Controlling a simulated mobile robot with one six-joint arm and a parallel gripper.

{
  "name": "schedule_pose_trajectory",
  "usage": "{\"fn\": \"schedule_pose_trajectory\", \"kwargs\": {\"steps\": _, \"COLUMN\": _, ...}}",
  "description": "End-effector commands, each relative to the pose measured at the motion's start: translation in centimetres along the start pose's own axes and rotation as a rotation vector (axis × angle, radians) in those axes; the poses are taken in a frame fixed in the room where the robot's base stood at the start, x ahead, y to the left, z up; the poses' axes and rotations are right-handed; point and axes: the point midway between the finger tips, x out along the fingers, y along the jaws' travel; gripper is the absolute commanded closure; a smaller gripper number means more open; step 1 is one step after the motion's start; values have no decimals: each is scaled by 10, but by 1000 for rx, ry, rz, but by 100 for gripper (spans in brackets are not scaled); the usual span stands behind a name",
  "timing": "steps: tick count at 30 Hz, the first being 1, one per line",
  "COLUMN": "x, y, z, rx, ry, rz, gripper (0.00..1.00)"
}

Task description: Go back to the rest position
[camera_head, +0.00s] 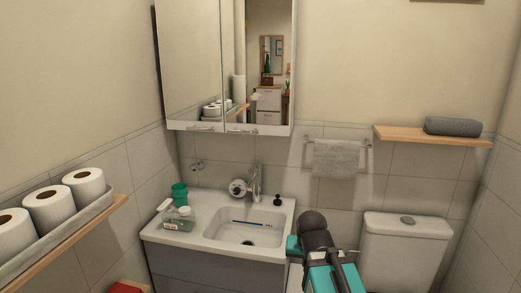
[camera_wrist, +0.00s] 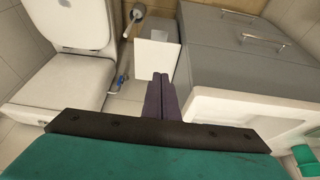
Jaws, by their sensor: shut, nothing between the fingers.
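My gripper (camera_wrist: 160,98) shows in the wrist view with its two dark fingers together and nothing between them. It points down at the floor gap between the toilet (camera_wrist: 68,75) and the grey washbasin cabinet (camera_wrist: 235,60). In the head view my teal and black arm (camera_head: 322,265) rises at the bottom, between the white sink (camera_head: 215,250) and the toilet tank (camera_head: 405,250). The fingertips cannot be made out there.
A toothbrush (camera_head: 248,224) lies across the basin. A grey towel (camera_head: 337,158) hangs on the wall. A wooden shelf (camera_head: 430,136) is at right. A white bin (camera_wrist: 157,52) stands between toilet and cabinet.

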Motion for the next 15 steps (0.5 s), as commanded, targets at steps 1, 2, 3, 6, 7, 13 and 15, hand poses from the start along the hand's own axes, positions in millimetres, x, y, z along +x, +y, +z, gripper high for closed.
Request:
{"fn": "schedule_pose_trajectory", "kwargs": {"steps": 1, "x": 5, "y": 1, "z": 3, "rx": 0, "ry": -9, "rz": 3, "gripper": 100}}
{"fn": "schedule_pose_trajectory", "kwargs": {"steps": 2, "x": 7, "y": 2, "z": 5, "rx": 0, "ry": -14, "rz": 5, "gripper": 100}}
{"fn": "schedule_pose_trajectory", "kwargs": {"steps": 3, "x": 12, "y": 2, "z": 8, "rx": 0, "ry": -21, "rz": 7, "gripper": 100}}
{"fn": "schedule_pose_trajectory", "kwargs": {"steps": 6, "x": 22, "y": 5, "z": 14, "rx": 0, "ry": -41, "rz": 14, "gripper": 100}}
{"fn": "schedule_pose_trajectory", "kwargs": {"steps": 7, "x": 25, "y": 5, "z": 17, "rx": -1, "ry": -48, "rz": 16, "gripper": 100}}
{"fn": "schedule_pose_trajectory", "kwargs": {"steps": 13, "x": 56, "y": 12, "z": 41, "rx": -3, "ry": -108, "rz": 35, "gripper": 100}}
{"fn": "schedule_pose_trajectory", "kwargs": {"steps": 15, "x": 71, "y": 15, "z": 53, "rx": -3, "ry": -138, "rz": 43, "gripper": 100}}
